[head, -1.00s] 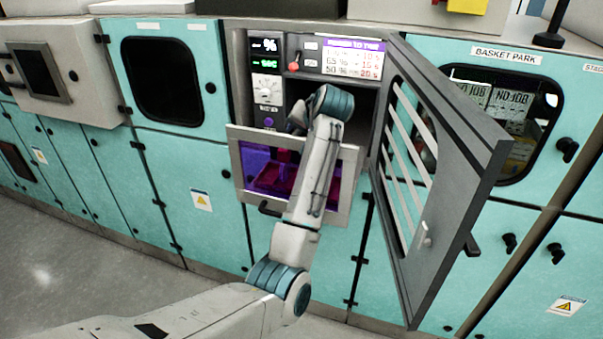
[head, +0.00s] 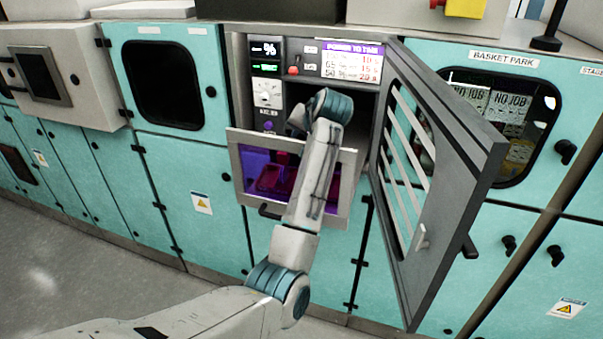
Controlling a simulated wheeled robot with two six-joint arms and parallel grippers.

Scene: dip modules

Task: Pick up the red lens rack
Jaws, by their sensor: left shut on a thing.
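The red lens rack (head: 270,180) shows dark red through the purple-tinted window of the drop-front panel (head: 238,177) on the middle machine. My left arm comes in from the lower left and reaches over this panel into the open chamber. My left gripper (head: 284,160) points down behind the window, shut on the rack. The tint and my own forearm hide the fingertips and the rack's right part. I cannot tell whether the rack is clear of the chamber floor. My right gripper is not in view.
The grey slatted door (head: 455,190) stands wide open just right of my forearm. The window panel's upper edge lies close under my wrist. The floor at the left is clear.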

